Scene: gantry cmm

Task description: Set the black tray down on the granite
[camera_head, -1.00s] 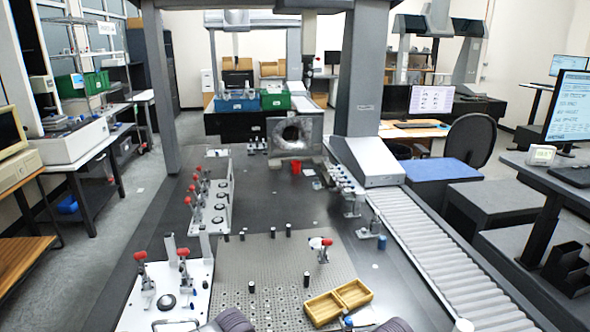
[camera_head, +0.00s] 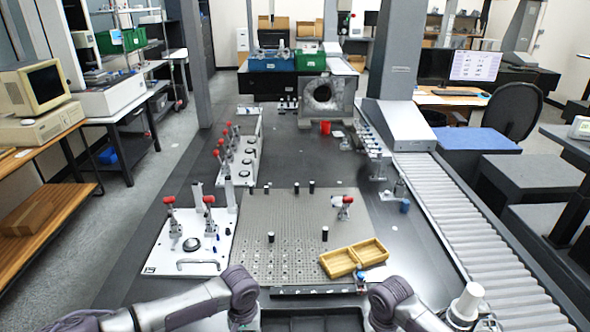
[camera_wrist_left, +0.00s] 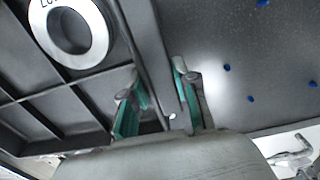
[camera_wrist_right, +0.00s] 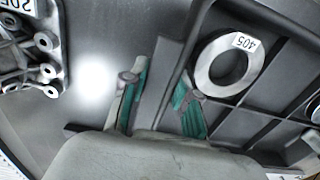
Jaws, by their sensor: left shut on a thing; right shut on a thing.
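The black tray (camera_head: 312,322) shows only in part at the bottom edge of the head view, between my two grippers. In the left wrist view its dividers and a steel ring (camera_wrist_left: 97,38) lie inside it; my left gripper (camera_wrist_left: 158,98) is shut on its side wall. In the right wrist view another ring (camera_wrist_right: 204,72), labelled 405, sits in a compartment; my right gripper (camera_wrist_right: 160,100) is shut on the opposite side wall. The dark granite (camera_head: 150,240) spreads around and beyond the tray. I cannot tell whether the tray touches it.
A perforated plate (camera_head: 290,225) with pins lies just beyond the tray, with a wooden box (camera_head: 338,264) on its near right corner. A white clamp plate (camera_head: 170,258) is at left. A roller conveyor (camera_head: 480,230) runs along the right. Bare granite shows at the near left.

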